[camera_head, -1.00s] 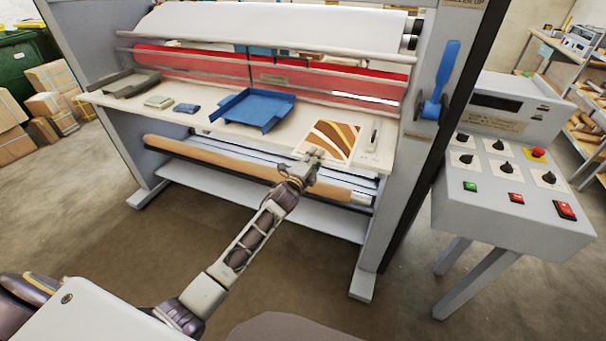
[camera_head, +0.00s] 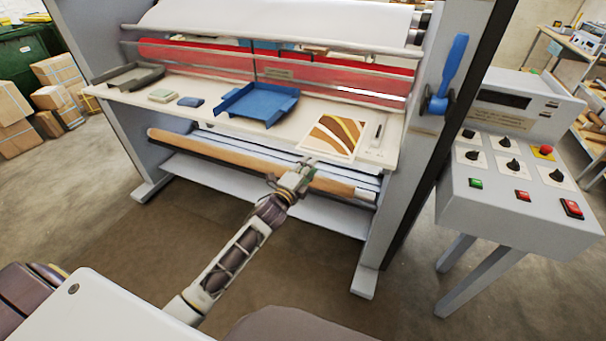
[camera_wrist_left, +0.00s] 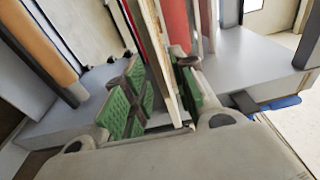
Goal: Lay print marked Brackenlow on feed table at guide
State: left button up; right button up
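A print (camera_head: 333,137) with brown, orange and cream curved bands lies flat near the right end of the cream feed table (camera_head: 290,132). Any name on it is too small to read. A pale strip with a dark slot (camera_head: 376,138), perhaps the guide, lies just right of the print. My right gripper is not in view.
A blue tray (camera_head: 262,118), small blocks (camera_head: 164,96) and a grey tray (camera_head: 128,79) are on the table further left. Red rollers (camera_head: 310,72) run behind. A blue lever (camera_head: 446,80) and control console (camera_head: 520,150) stand at right. A brown roll (camera_head: 215,154) hangs below.

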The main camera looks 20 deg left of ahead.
pick_arm(q)
jog(key=shift+s+a, duration=0.15)
jog(key=shift+s, duration=0.7)
jog(key=shift+s+a, duration=0.1)
jog(key=shift+s, duration=0.75)
jog(key=s+a+f+n+g+y, duration=0.1)
jog(key=s+f+n+g, duration=0.15)
jog(key=f, duration=0.95)
jog(key=s+a+f+n+g+y, duration=0.1)
jog(key=a+f+n+g, duration=0.15)
jog(key=f, duration=0.95)
jog(key=s+f+n+g, duration=0.2)
jog(key=s+f, duration=0.4)
jog(key=f, duration=0.3)
jog(key=s+f+n+g, duration=0.15)
jog(key=s+f, duration=0.35)
jog(key=f, duration=0.5)
jog(key=s+f+n+g, duration=0.45)
jog(key=s+f, duration=0.95)
jog(key=s, duration=0.4)
jog(key=s+f+n+g, duration=0.2)
jog(key=s+f, duration=0.2)
jog(key=s, duration=0.7)
jog(key=s+f+n+g, duration=0.2)
jog(key=s+f, duration=0.2)
jog(key=s, duration=0.7)
jog(key=shift+f+y, duration=0.15)
jog(key=shift+y, duration=0.25)
